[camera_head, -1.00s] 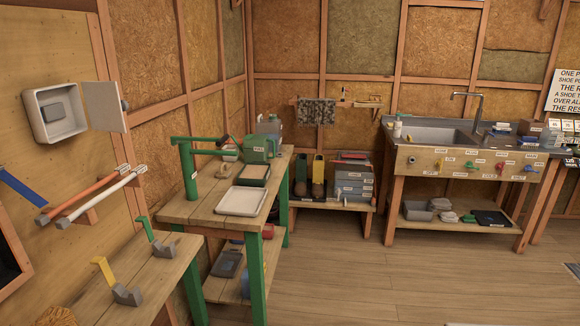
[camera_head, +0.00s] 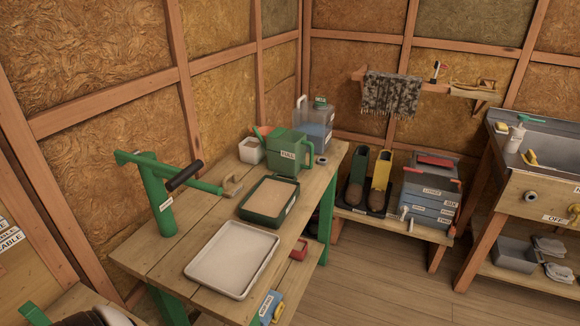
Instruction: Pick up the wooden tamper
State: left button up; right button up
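Neither of my grippers shows. A dark rounded shape at the bottom left edge is too cropped to identify.
A pale tray (camera_head: 232,260) lies at the bench's front. A green jug (camera_head: 289,152), a white pot (camera_head: 251,150) and a clear jug (camera_head: 318,123) stand at its back. A low shelf with boots (camera_head: 358,180) and a sink (camera_head: 556,152) are to the right. The floor between is clear.

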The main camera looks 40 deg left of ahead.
aim_at(231, 187)
jog(key=i+l, duration=0.15)
jog(key=i, duration=0.35)
jog(key=i+l, duration=0.1)
jog(key=i, duration=0.35)
jog(key=i+l+u, duration=0.1)
jog(key=i+u, duration=0.35)
jog(key=i+l+u, duration=0.15)
jog(key=u, duration=0.25)
jog(key=i+l+u, duration=0.3)
jog(key=u, duration=0.15)
